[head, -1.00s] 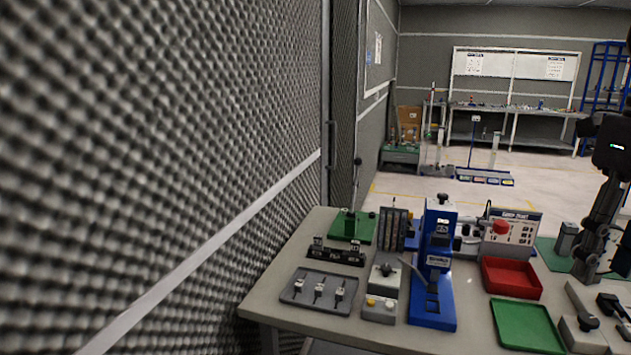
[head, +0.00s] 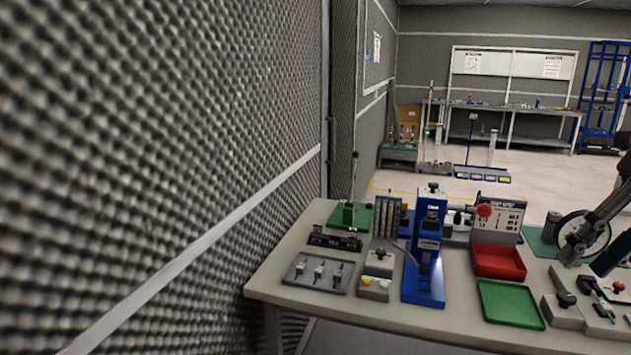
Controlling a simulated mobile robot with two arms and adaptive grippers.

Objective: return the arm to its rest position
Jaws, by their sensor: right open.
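My right gripper (head: 570,252) is at the right side of the head view, above the right part of the workbench (head: 395,312). Its dark arm comes in from the right edge. The gripper is open and I see nothing held in it. A round, white-faced thing with a dark rim (head: 597,232) shows just behind it; I cannot tell whether they touch. My left gripper is not in view.
The bench holds a blue press (head: 425,285), a red tray (head: 498,262), a green tray (head: 511,304) and a grey tray with small parts (head: 335,285). Grey clamp fixtures (head: 567,312) stand at the front right. A foam wall (head: 170,150) closes the left side.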

